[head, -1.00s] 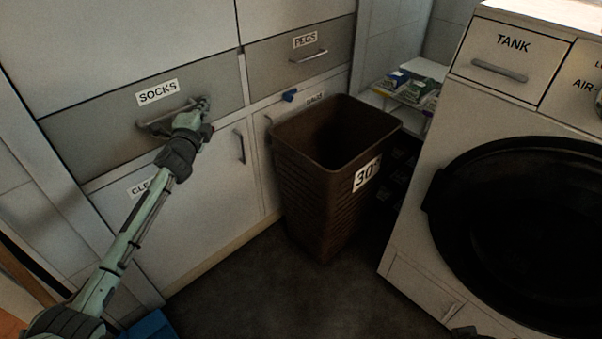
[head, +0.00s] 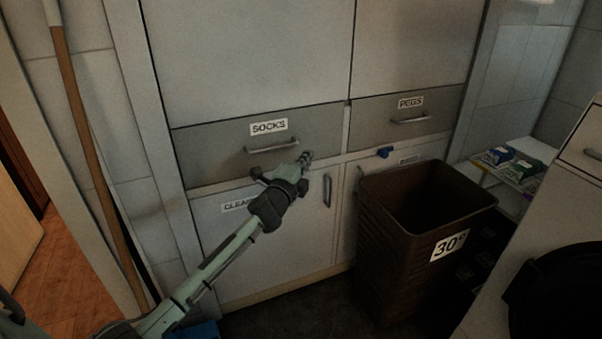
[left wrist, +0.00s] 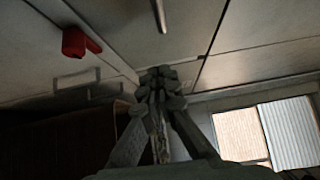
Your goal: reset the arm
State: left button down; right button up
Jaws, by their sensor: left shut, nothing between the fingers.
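My left arm reaches in from the lower left of the head view. Its left gripper (head: 306,157) is shut and empty, in front of the cabinet, just right of and a little below the SOCKS drawer handle (head: 271,148). Whether it touches the cabinet front cannot be told. In the left wrist view the closed fingers (left wrist: 161,82) meet at the middle, with nothing between them. My right gripper is not in view.
The SOCKS drawer (head: 210,150) and PEGS drawer (head: 375,120) look shut. A brown bin (head: 385,240) marked 30° stands right of the arm. A washing machine (head: 510,270) is at the right edge. A broom handle (head: 85,130) leans at left. A red object (left wrist: 75,42) shows in the wrist view.

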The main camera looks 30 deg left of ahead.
pick_arm(q)
jog(key=s+f+n+g+y, duration=0.2)
jog(key=s+f+n+g, duration=0.65)
jog(key=s+f, duration=1.1)
jog(key=s+d+f+n+g, duration=0.1)
jog(key=s+f+n+g, duration=0.1)
jog(key=s, duration=0.5)
jog(key=s+d+f+n+g+h, duration=0.1)
jog(key=s+d+f+n+g, duration=0.1)
jog(key=s, duration=0.6)
jog(key=s+d+f+n+g, duration=0.2)
jog(key=s+f+n, duration=0.1)
jog(key=s, duration=0.4)
jog(key=shift+s+f+h+p, duration=0.3)
jog(key=shift+f+h+p, duration=0.1)
jog(key=shift+f, duration=0.35)
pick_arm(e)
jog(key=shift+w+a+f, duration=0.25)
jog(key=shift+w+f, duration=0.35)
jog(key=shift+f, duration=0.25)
